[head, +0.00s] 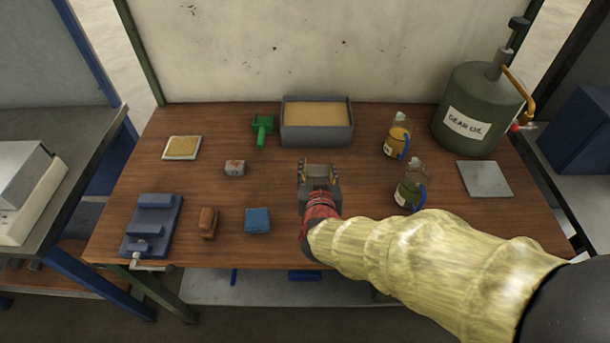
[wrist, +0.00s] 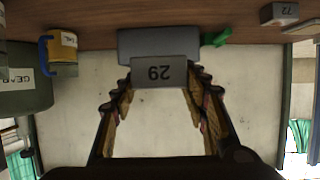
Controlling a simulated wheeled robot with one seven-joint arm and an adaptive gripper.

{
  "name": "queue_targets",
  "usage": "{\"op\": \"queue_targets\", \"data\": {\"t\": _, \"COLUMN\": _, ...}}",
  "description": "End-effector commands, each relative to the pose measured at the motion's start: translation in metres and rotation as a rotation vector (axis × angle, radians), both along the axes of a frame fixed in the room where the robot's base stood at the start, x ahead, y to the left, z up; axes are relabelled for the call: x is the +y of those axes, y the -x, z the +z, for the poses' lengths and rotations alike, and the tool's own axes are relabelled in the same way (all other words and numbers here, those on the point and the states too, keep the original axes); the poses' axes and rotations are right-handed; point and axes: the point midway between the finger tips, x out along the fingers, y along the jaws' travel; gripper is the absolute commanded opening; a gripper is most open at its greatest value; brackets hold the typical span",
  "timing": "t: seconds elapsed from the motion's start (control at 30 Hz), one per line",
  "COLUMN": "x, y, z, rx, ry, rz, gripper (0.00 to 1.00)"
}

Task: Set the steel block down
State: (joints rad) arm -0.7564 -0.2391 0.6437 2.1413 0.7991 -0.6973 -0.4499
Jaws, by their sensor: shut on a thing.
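The steel block (wrist: 160,72) is a grey block with a dark number that looks like 29 in the wrist view. It is between the fingers of my gripper (wrist: 160,85), which is shut on it. In the head view my gripper (head: 318,172) is over the middle of the wooden table, in front of the sand-filled grey box (head: 317,140). The block is mostly hidden by the gripper there. It appears held above the tabletop, but its exact height is hard to tell.
A small block marked 72 (wrist: 280,13) sits left of my gripper in the head view. A sand-coloured square (head: 182,148), vise (head: 152,225), brown block (head: 208,222) and blue block (head: 258,220) are left; oil jugs (head: 397,140), grey plate (head: 485,179) and drum (head: 480,105) are right.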

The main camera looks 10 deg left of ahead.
Motion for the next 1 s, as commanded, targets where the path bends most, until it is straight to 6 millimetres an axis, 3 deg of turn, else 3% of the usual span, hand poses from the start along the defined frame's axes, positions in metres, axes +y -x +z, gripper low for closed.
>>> {"op": "queue_targets", "data": {"t": 0.27, "x": 0.042, "y": -0.043, "z": -0.029, "rx": -0.003, "ry": -0.002, "rz": 0.001, "gripper": 0.0}}
{"op": "queue_targets", "data": {"t": 0.5, "x": 0.062, "y": -0.063, "z": -0.066, "rx": -0.003, "ry": -0.002, "rz": 0.0, "gripper": 0.0}}
{"op": "queue_targets", "data": {"t": 0.83, "x": 0.072, "y": -0.074, "z": -0.08, "rx": -0.004, "ry": -0.002, "rz": 0.001, "gripper": 0.0}}
{"op": "queue_targets", "data": {"t": 1.0, "x": 0.074, "y": -0.076, "z": -0.104, "rx": -0.002, "ry": -0.002, "rz": 0.001, "gripper": 0.0}}
